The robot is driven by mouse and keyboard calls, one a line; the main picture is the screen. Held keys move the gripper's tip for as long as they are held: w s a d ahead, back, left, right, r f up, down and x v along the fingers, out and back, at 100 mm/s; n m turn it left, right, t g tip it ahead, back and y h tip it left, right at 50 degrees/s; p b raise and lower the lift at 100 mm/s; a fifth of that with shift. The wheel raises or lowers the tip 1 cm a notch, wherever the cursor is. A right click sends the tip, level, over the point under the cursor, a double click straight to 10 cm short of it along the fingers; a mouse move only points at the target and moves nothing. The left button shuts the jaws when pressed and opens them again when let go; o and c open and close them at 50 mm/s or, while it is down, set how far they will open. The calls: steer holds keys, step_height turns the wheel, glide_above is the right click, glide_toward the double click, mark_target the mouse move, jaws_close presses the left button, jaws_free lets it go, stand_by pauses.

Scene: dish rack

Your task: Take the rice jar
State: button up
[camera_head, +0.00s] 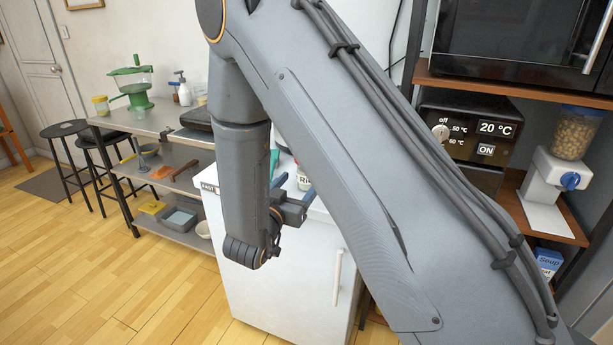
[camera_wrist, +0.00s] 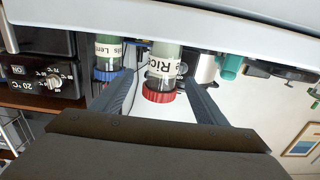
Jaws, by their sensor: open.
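The rice jar has a red lid (camera_wrist: 158,97) and a white label reading "Rice" (camera_wrist: 163,68). In the wrist view it appears between the two fingers of my gripper (camera_wrist: 160,84), with a gap on each side. In the head view, the label of the rice jar (camera_head: 304,181) shows on the white cabinet top, partly hidden behind my gripper (camera_head: 293,191). My gripper is open and holds nothing. Its fingers point toward the jar. The exact distance to the jar is hard to tell.
A blue-lidded jar (camera_wrist: 107,60) stands beside the rice jar in the wrist view. The white cabinet (camera_head: 270,280) is below my gripper. A shelf on the right holds a dark appliance (camera_head: 468,140) and a dispenser (camera_head: 560,175). A metal shelf unit (camera_head: 180,228) stands left.

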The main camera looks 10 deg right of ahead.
steer(key=shift+x, duration=1.1)
steer(key=shift+a+r+p+x, duration=0.15)
steer(key=shift+p+x, duration=0.2)
steer(key=shift+x, duration=0.55)
steer(key=shift+r+p+x, duration=0.15)
steer(key=shift+p+x, duration=0.2)
steer(key=shift+x, duration=0.6)
steer(key=shift+a+r+p+x, duration=0.15)
steer(key=shift+p+x, duration=0.2)
steer(key=shift+x, duration=0.55)
steer(key=shift+w+d, duration=0.1)
steer(key=shift+c, duration=0.3)
steer(key=c, duration=1.4)
steer(key=shift+o, duration=0.2)
steer(key=shift+r, duration=0.1)
